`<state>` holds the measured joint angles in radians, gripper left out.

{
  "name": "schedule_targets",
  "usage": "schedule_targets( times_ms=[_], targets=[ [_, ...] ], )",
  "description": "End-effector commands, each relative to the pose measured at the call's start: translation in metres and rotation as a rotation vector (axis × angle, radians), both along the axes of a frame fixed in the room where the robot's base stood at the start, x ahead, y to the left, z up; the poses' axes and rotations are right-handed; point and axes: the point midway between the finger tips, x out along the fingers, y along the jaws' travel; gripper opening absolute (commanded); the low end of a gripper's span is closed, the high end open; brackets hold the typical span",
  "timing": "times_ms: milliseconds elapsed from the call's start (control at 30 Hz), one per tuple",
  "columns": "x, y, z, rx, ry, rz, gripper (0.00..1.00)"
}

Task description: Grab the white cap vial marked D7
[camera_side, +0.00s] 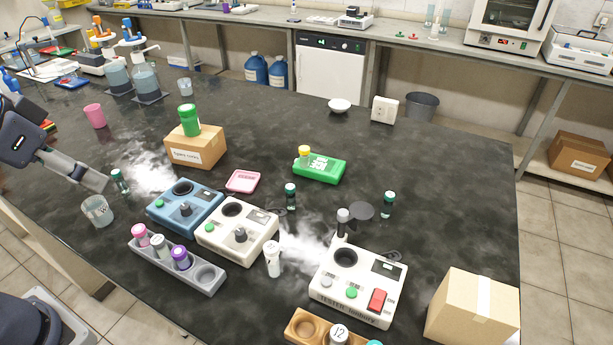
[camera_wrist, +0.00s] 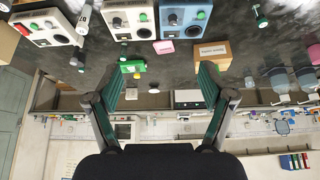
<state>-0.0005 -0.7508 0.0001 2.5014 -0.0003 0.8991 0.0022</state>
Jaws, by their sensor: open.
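A white vial with a white cap (camera_side: 272,258) stands on the dark bench in front of the cream tester box; its marking is too small to read. In the wrist view, which is upside down, a white vial (camera_wrist: 84,19) shows at the upper left, beside the white tester. Another white-capped vial (camera_side: 338,333), marked J2, sits in the wooden holder at the front edge. My gripper (camera_wrist: 159,82) is open, with nothing between its fingers. In the side view my gripper (camera_side: 88,176) is at the far left, well away from both white-capped vials.
A beaker (camera_side: 97,210) and green-capped vial (camera_side: 120,181) stand near my gripper.

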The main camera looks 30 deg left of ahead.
Motion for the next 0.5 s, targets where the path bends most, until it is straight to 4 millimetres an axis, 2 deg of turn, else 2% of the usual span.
schedule_targets(
  times_ms=[33, 200, 500],
  targets=[
    [0.0001, -0.0001, 0.0000, 0.000, 0.000, 0.000, 0.72],
    [0.0001, -0.0001, 0.0002, 0.000, 0.000, 0.001, 0.57],
    [0.0029, 0.0000, 0.0019, -0.005, -0.014, 0.010, 0.57]
  ],
)
